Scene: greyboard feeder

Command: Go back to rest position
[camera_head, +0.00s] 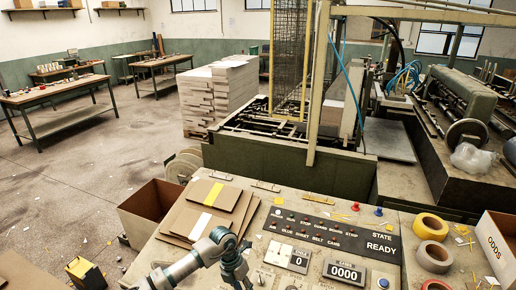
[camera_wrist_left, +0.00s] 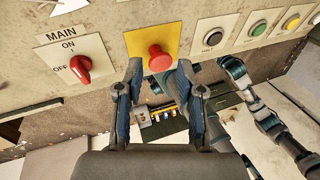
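In the left wrist view my left gripper (camera_wrist_left: 160,68) is open, its two fingers apart with nothing held between them. A red push button (camera_wrist_left: 158,58) on a yellow plate (camera_wrist_left: 137,42) shows just beyond the gap between the fingertips; I cannot tell the distance. In the head view a grey-teal arm of mine (camera_head: 190,265) is bent low over the front edge of the control console (camera_head: 255,238), with no gripper clearly visible. Links of my other arm (camera_wrist_left: 268,122) show at the right of the wrist view. I cannot make out the right gripper.
A red main switch (camera_wrist_left: 78,66) and several round buttons (camera_wrist_left: 213,37) line the panel front. An open carton (camera_head: 155,205) stands left. Floor beyond is mostly clear.

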